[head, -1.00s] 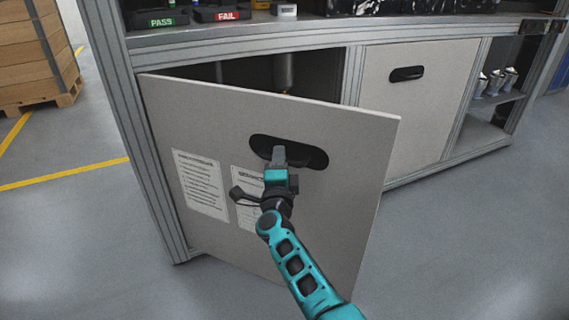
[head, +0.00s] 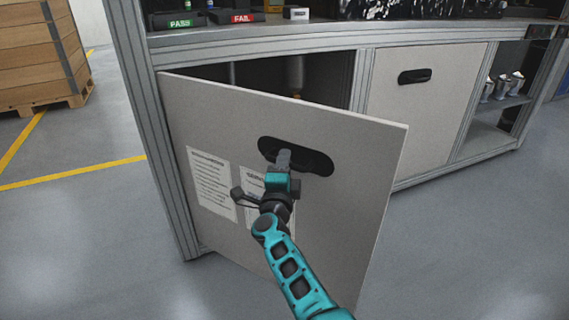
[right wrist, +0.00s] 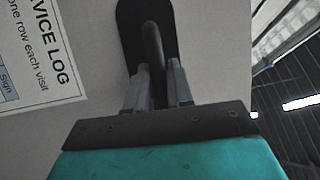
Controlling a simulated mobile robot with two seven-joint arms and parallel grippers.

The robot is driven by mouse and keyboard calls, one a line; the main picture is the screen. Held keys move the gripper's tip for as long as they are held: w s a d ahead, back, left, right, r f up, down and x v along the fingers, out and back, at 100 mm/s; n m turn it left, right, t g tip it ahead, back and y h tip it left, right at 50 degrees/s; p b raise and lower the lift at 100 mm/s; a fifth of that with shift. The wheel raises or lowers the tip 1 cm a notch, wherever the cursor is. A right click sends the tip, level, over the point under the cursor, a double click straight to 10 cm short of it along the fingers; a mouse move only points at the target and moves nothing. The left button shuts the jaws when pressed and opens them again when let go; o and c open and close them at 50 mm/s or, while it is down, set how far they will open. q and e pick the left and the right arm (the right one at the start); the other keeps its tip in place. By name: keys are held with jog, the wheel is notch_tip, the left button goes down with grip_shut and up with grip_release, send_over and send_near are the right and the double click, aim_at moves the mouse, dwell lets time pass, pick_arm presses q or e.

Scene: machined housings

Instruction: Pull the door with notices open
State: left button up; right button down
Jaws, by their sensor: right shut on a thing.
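The door with notices (head: 345,215) is a pale grey panel on the left bay of the bench. It stands partly open, swung out toward me, with its hinge side on the left. Two printed sheets (head: 211,184) are on its face; one, headed "SERVICE LOG" (right wrist: 35,45), shows in the right wrist view. A dark recessed handle (head: 312,161) sits near the top. My right gripper (head: 284,158) is shut on the handle's bar (right wrist: 152,45), with a finger on each side of it in the right wrist view. My left gripper is out of view.
The second door (head: 425,110), right of the open bay, is closed. Open shelves with metal parts (head: 503,86) are further right. PASS (head: 180,22) and FAIL (head: 240,18) trays stand on the bench top. A wooden crate (head: 35,55) is at far left. Floor right of the door is clear.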

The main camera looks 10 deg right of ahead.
jog(key=shift+a, duration=0.15)
jog(key=c, duration=1.1)
grip_release()
